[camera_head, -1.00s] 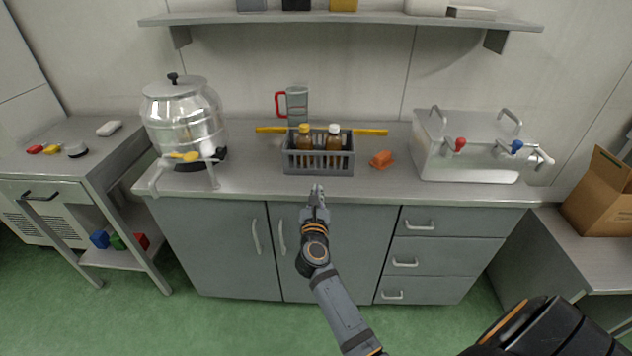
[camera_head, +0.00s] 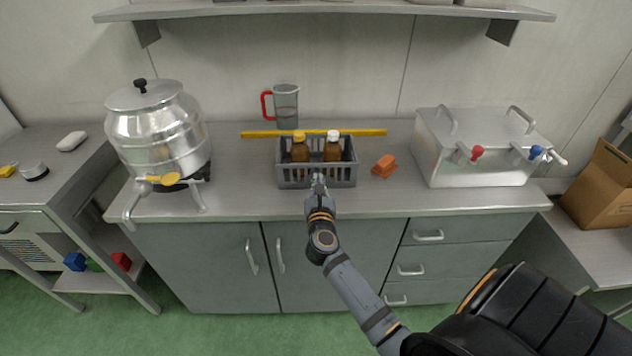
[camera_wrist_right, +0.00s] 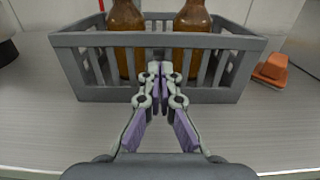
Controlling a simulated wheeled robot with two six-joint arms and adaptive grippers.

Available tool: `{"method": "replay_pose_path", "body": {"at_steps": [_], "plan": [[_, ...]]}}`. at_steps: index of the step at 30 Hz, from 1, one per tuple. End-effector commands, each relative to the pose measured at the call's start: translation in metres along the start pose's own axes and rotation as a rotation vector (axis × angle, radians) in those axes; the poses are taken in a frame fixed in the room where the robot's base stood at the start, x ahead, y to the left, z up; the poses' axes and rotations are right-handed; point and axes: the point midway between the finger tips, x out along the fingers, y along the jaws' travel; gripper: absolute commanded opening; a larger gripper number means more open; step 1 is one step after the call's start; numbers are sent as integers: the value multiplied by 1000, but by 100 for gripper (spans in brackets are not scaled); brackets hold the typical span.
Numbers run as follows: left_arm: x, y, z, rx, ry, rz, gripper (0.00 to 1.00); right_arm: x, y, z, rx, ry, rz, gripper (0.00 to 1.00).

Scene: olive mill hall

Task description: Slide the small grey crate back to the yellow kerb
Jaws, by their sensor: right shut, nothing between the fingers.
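The small grey crate (camera_head: 292,175) stands on the steel counter with two brown bottles in it, one yellow-capped (camera_head: 299,148) and one white-capped (camera_head: 332,148). The yellow kerb (camera_head: 375,132) is a strip behind the crate, with a strip of bare counter between them. My right gripper (camera_head: 318,181) is shut and empty at the middle of the crate's front wall. In the right wrist view its fingertips (camera_wrist_right: 160,75) are in front of the crate's slats (camera_wrist_right: 215,68); I cannot tell whether they touch. My left gripper is not in view.
An orange block (camera_head: 384,166) lies close to the crate's right side. A steel urn (camera_head: 158,135) stands at the left and a steel tank with taps (camera_head: 470,150) at the right. A measuring jug (camera_head: 285,105) with a red handle stands behind the kerb.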

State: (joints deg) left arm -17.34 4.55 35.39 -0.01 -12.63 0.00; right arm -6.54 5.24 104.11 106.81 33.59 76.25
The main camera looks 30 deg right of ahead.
Motion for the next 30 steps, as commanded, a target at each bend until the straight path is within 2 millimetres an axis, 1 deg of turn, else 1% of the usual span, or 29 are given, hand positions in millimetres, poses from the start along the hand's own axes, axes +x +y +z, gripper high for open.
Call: {"method": "replay_pose_path", "body": {"at_steps": [4, 5, 7, 8, 11, 15, 18, 21, 24, 30], "plan": [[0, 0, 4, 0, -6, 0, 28, 2, 0, 0, 0, -1, 0, 0], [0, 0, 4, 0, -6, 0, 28, 4, 0, 0, -1, -1, 0, 0], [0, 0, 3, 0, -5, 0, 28, 14, 1, 1, -1, -3, 1, 0], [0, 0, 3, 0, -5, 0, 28, 21, 1, 1, -3, -3, 1, 0], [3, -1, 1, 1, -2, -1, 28, 50, 0, 1, -2, -6, -1, 0], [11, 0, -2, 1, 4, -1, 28, 91, 0, -1, -1, -5, -1, 0], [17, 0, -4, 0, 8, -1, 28, 114, 0, -2, -1, -3, -2, 0], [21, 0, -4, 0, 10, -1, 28, 130, 0, -2, 0, -3, -1, 0], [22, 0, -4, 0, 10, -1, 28, 137, 0, -1, 0, -2, -2, 0], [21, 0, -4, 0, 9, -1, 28, 138, 0, 0, 0, -1, -1, 0]]}}
